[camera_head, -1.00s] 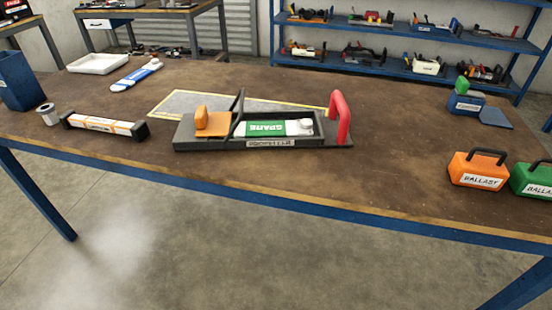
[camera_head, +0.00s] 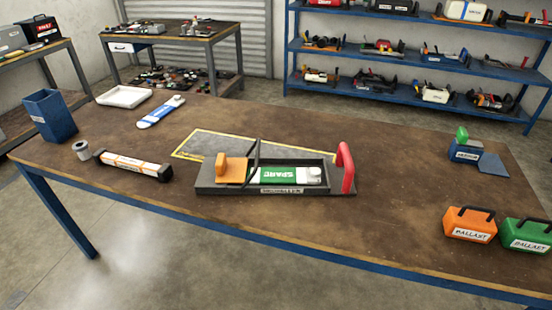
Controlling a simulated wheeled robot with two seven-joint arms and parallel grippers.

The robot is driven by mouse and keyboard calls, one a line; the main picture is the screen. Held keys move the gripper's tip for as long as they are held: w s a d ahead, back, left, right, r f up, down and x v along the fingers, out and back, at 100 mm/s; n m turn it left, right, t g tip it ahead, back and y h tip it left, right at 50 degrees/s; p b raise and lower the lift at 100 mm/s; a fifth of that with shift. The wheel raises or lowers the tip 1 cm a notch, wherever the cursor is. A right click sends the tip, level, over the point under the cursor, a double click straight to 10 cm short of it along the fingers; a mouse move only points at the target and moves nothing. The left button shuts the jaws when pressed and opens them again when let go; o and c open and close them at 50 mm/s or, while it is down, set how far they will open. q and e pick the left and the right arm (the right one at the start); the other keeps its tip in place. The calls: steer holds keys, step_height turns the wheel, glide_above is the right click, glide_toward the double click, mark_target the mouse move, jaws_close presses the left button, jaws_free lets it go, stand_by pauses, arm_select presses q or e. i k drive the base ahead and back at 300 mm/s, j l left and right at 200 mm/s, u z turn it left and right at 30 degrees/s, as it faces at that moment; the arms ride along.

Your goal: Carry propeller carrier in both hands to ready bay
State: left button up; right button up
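The propeller carrier (camera_head: 276,190) is a dark grey tray on the brown workbench. It has an orange block (camera_head: 231,168) at its left end, a black upright handle near its middle and a red handle (camera_head: 346,168) at its right end. A green and white piece marked SPARE (camera_head: 285,175) lies in it. The bay (camera_head: 206,145), a grey area with a yellow outline, lies on the bench just behind the carrier, which hides part of it. Neither of my grippers shows in the head view.
On the bench's left stand a blue bin (camera_head: 50,117), a small cup (camera_head: 81,150), an orange-white bar (camera_head: 133,165), a white tray (camera_head: 124,97) and a blue-white piece (camera_head: 161,112). Orange (camera_head: 470,224) and green (camera_head: 525,236) ballast boxes and a blue device (camera_head: 466,152) stand right. The front centre is clear.

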mark_target(229, 171)
steer(key=i+j+z, duration=0.15)
steer(key=j, duration=0.55)
steer(key=i+j+z, duration=0.15)
steer(key=j, duration=0.5)
steer(key=i+j+z, duration=0.2)
steer(key=j, duration=0.5)
steer(key=k, duration=0.1)
